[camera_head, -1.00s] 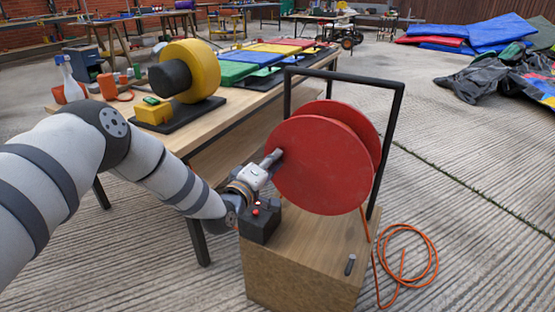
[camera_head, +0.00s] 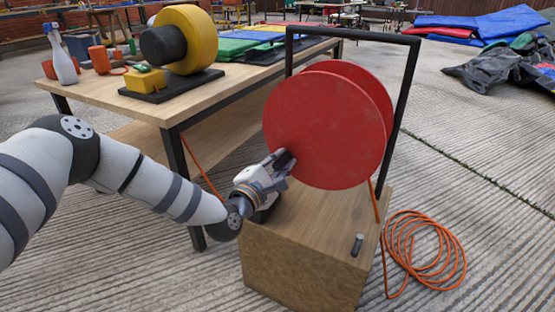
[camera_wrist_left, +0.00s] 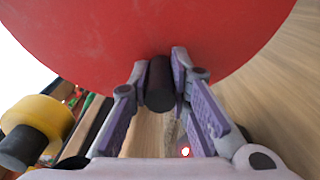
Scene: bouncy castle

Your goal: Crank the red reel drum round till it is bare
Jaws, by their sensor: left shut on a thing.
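The red reel drum (camera_head: 322,135) hangs in a black tube frame (camera_head: 405,110) on a wooden box (camera_head: 300,262). Its two red discs show; the hub between them is hidden, so I cannot tell what is wound on it. My left gripper (camera_head: 284,162) is at the lower left of the near disc. In the left wrist view, its purple-padded fingers (camera_wrist_left: 162,85) are shut on the black crank handle (camera_wrist_left: 160,92), which stands out from the disc (camera_wrist_left: 150,30). An orange hose (camera_head: 425,252) runs down the box's right side into loose loops on the floor. My right gripper is out of view.
A wooden table (camera_head: 100,93) stands behind at the left, with a yellow and black blower (camera_head: 185,40) and a spray bottle (camera_head: 60,58). A short dark peg (camera_head: 357,244) stands on the box's front right. Concrete floor at the right is mostly open.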

